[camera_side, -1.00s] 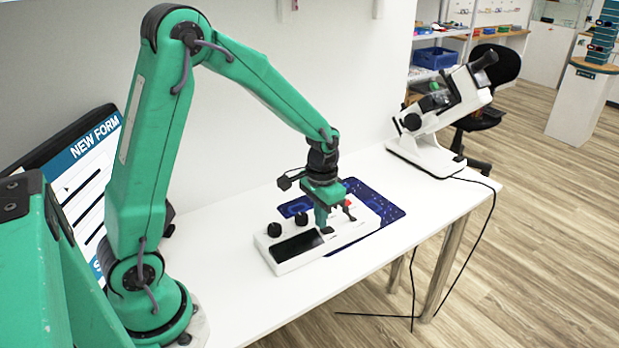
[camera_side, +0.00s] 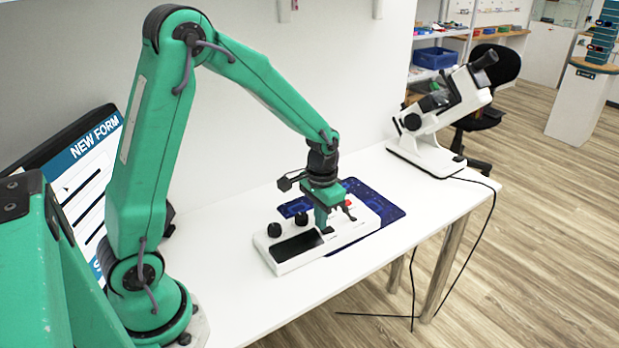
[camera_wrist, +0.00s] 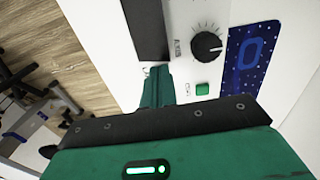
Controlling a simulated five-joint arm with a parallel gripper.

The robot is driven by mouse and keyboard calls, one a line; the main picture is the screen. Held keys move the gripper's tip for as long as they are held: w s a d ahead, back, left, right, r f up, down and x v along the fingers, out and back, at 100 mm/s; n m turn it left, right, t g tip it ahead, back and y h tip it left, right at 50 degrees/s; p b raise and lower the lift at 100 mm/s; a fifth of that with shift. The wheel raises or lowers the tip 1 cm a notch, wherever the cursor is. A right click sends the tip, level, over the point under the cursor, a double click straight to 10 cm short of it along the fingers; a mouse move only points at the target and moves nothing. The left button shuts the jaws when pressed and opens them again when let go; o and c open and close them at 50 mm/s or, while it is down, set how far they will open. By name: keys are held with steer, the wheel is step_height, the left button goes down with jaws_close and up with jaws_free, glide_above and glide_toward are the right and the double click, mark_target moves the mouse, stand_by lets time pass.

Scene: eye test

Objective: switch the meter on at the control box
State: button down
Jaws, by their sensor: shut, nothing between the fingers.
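The white control box (camera_side: 291,262) lies on the table, with a dark panel (camera_side: 297,246), two black knobs and a red part (camera_side: 347,203). My gripper (camera_side: 325,229) is shut and empty, low over the box beside the dark panel. In the wrist view the fingers (camera_wrist: 150,72) are by a small shiny part near the panel's end; whether they touch is unclear. A green button (camera_wrist: 202,89) and a knob (camera_wrist: 206,46) lie right of them. The white meter (camera_side: 428,140) stands tilted at the table's far right; no green shows on it.
A blue patterned mat (camera_side: 385,207) lies partly under the box. A black cable (camera_side: 478,245) hangs off the table's right edge. A wall rises behind the table. The white tabletop in front of the box is clear.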

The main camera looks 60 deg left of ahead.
steer(key=shift+f, duration=0.5)
stand_by(0.5)
steer(key=shift+r, duration=0.1)
step_height(320, 180, up, 7)
stand_by(1.2)
steer(key=shift+w+r, duration=0.25)
steer(key=shift+r, duration=0.1)
steer(key=shift+f, duration=0.1)
steer(key=shift+f, duration=3.15)
